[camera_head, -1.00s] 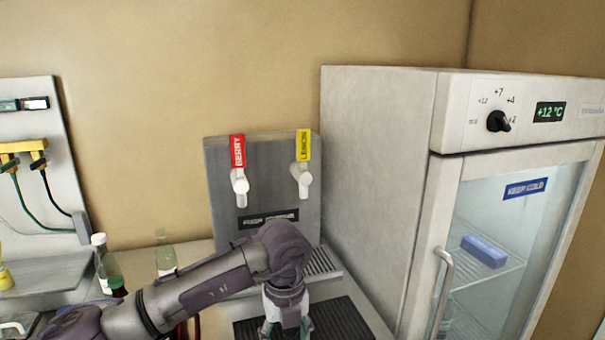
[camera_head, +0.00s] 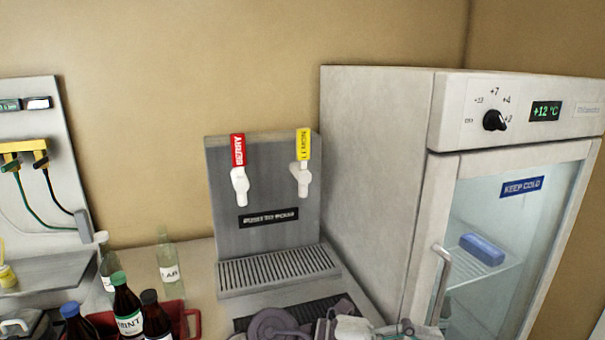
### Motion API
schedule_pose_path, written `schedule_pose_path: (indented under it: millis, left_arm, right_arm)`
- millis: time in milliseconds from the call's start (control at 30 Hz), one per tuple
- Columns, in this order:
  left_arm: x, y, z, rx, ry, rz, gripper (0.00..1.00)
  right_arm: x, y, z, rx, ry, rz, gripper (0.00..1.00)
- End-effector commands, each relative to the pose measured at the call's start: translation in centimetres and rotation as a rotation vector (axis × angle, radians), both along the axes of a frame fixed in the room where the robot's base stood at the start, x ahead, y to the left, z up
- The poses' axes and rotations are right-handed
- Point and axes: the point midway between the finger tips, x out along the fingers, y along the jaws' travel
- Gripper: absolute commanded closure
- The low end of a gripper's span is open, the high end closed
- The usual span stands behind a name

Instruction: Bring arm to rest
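My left arm is low at the bottom edge of the head view, in front of the drink dispenser. The purple-grey wrist and the pale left gripper (camera_head: 372,328) show there, cut off by the frame edge. The fingers are not clear enough to tell open from shut, and I see nothing held. My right gripper is not in view.
A glass-door fridge (camera_head: 380,150) reading +12 °C stands right. A red crate (camera_head: 191,322) with dark bottles and clear bottles (camera_head: 170,268) are left.

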Motion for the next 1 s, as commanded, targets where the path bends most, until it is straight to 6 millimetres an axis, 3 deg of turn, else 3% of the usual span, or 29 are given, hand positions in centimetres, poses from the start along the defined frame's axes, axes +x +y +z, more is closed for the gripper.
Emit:
schedule_pose_path:
  millis: [100, 233, 367, 500, 567, 667, 800, 1000]
  left_arm:
    - [1.8, 2.1, 5.1, -0.360, 0.144, 0.205, 0.38]
    - [6.1, 7.9, 7.3, -0.643, 0.324, 0.515, 0.38]
    - [10.1, 15.6, 4.6, -0.797, 0.539, 0.882, 0.38]
    - [11.4, 23.5, -2.5, -0.804, 0.788, 1.271, 0.38]
    - [10.8, 26.3, -6.2, -0.762, 0.896, 1.420, 0.38]
    - [8.2, 30.2, -12.2, -0.644, 1.074, 1.641, 0.38]
    - [2.5, 33.8, -19.4, -0.408, 1.307, 1.863, 0.38]
    - [-5.2, 35.9, -24.8, -0.100, 1.527, 2.001, 0.38]
  right_arm:
    - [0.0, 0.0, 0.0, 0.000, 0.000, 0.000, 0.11]
    - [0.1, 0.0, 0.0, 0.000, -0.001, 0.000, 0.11]
    - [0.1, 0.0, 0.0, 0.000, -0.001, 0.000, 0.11]
    - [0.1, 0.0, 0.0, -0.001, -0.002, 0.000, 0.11]
    - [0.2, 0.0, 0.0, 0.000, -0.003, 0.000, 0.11]
    - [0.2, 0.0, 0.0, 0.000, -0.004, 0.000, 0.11]
    - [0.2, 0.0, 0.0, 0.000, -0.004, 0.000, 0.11]
    - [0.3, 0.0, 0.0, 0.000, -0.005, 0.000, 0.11]
